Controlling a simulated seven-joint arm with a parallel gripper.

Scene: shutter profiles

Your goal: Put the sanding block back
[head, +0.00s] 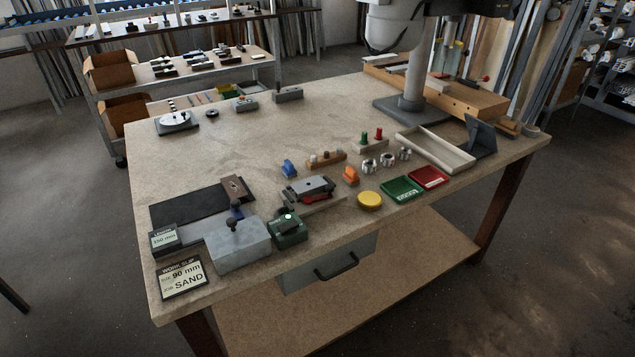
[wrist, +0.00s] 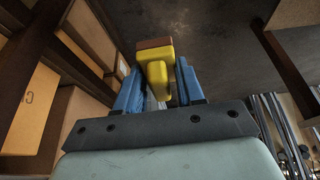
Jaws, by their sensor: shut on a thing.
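My gripper (wrist: 158,88) shows only in the wrist view, its two blue fingers closed on a yellow block with a brown face at its far end (wrist: 156,66). This looks like the sanding block. It is held up in the air, with dark floor beyond it and no surface seen touching it. In the head view the gripper and the held block are out of frame; only my arm shows at the top. A work slip (head: 181,278) at the table's front left corner reads "90 mm" and "SAND".
The workbench (head: 250,145) has a clear middle. Along its front are a black mat (head: 180,209), a grey box (head: 237,248), a green device (head: 288,232), a red-and-grey fixture (head: 310,189), a yellow disc (head: 369,200), green (head: 402,188) and red (head: 428,177) trays, and a pale tray (head: 440,153).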

